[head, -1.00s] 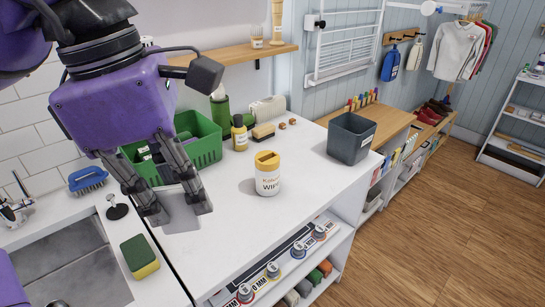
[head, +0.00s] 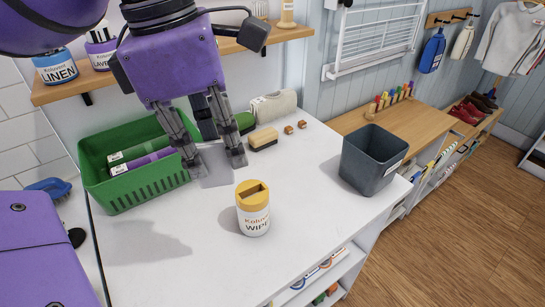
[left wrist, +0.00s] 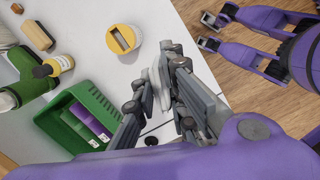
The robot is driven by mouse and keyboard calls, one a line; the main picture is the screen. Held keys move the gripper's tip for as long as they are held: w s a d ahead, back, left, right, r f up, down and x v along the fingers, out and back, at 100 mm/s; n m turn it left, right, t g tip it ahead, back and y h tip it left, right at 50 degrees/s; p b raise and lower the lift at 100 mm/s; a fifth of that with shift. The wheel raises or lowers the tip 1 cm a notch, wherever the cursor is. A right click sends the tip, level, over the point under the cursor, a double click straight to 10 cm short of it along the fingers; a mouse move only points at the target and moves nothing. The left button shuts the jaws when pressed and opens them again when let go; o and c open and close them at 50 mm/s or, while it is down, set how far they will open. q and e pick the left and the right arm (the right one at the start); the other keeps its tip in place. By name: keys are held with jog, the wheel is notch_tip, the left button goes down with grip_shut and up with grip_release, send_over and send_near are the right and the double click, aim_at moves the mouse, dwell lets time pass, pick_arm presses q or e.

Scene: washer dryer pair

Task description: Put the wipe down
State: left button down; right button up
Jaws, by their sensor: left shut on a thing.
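My left gripper (head: 215,162) is shut on a thin, pale grey wipe (head: 216,178). The wipe hangs between its fingertips, low over the white counter (head: 190,260); I cannot tell whether it touches the top. In the left wrist view the wipe (left wrist: 157,75) is crumpled between the fingers (left wrist: 162,70). The wipes canister (head: 253,210), white with a yellow lid, stands upright to the right and in front of the gripper; it also shows in the left wrist view (left wrist: 124,39).
A dark grey bin (head: 368,165) stands at the counter's right end. A brush (head: 263,140), two small brown blocks and a rolled towel (head: 273,105) sit behind. The counter's front is clear. A shelf (head: 235,47) hangs above.

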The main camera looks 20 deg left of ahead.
pick_arm(q)
jog(key=w+a+f, duration=0.1)
jog(key=w+f, duration=0.9)
jog(key=f, duration=0.1)
jog(key=shift+w+f, duration=0.25)
jog(key=shift+w, duration=0.05)
pick_arm(e)
jog(key=shift+w+r, duration=0.2)
jog(key=shift+w, duration=0.15)
jog(key=shift+s, duration=0.1)
pick_arm(q)
jog(key=shift+f, duration=0.65)
pick_arm(e)
jog(key=shift+s+f, duration=0.15)
jog(key=shift+f, duration=0.15)
pick_arm(q)
jog(key=c, duration=1.8)
grip_release()
jog(key=shift+r, duration=0.1)
pick_arm(e)
jog(key=shift+r, duration=0.15)
